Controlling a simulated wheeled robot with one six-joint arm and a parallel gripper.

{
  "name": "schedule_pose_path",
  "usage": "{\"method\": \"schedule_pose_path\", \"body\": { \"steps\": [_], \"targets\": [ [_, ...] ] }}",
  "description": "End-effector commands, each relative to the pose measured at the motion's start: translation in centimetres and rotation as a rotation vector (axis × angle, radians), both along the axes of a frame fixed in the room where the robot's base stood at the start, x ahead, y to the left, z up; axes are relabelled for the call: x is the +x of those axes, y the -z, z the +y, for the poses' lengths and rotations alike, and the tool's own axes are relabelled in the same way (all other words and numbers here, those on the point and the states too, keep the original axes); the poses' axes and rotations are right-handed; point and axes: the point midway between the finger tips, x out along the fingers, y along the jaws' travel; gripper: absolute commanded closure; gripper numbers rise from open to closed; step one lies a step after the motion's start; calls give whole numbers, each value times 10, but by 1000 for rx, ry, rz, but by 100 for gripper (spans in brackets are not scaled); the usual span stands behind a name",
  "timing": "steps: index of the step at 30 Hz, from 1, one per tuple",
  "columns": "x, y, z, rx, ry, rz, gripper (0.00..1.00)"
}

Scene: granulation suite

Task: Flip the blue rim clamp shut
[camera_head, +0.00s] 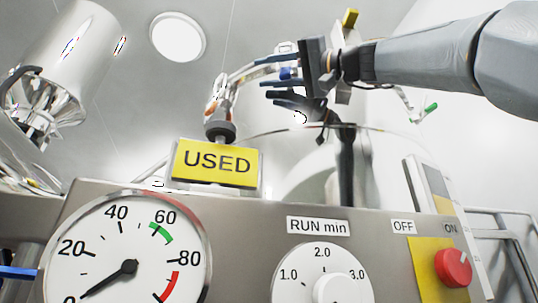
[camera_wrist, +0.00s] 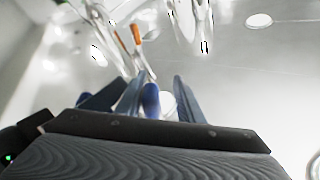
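A blue-tipped part, which looks like the blue rim clamp's handle (camera_wrist: 151,100), stands between my fingers in the wrist view. It also shows as a small blue patch between the fingers in the head view (camera_head: 288,73). My gripper (camera_head: 268,77) reaches in from the right, above the machine's front panel. Its two fingers are apart around the blue part. In the wrist view my gripper (camera_wrist: 155,92) has a visible gap between the blue part and the right finger; contact on the left is unclear. The clamp's base and hinge are hidden.
An orange-handled clamp (camera_wrist: 136,35) stands just beyond the fingers. A yellow tip (camera_head: 350,18) and a green tip (camera_head: 430,107) show near my arm. A yellow USED sign (camera_head: 217,163), dial gauge (camera_head: 130,255) and red knob (camera_head: 453,268) are in front. A blue lever (camera_head: 18,272) is lower left.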

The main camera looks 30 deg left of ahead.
Motion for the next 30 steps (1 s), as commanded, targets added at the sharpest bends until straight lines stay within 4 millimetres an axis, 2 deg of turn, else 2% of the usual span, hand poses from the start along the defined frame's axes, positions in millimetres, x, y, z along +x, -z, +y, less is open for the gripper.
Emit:
{"method": "schedule_pose_path", "body": {
  "steps": [11, 24, 30],
  "targets": [
    [-2, -1, -4, 4, 0, -2, 67],
    [10, 23, -61, 2, 3, -1, 67],
    [10, 26, -72, 2, 1, 0, 67]
  ]
}}
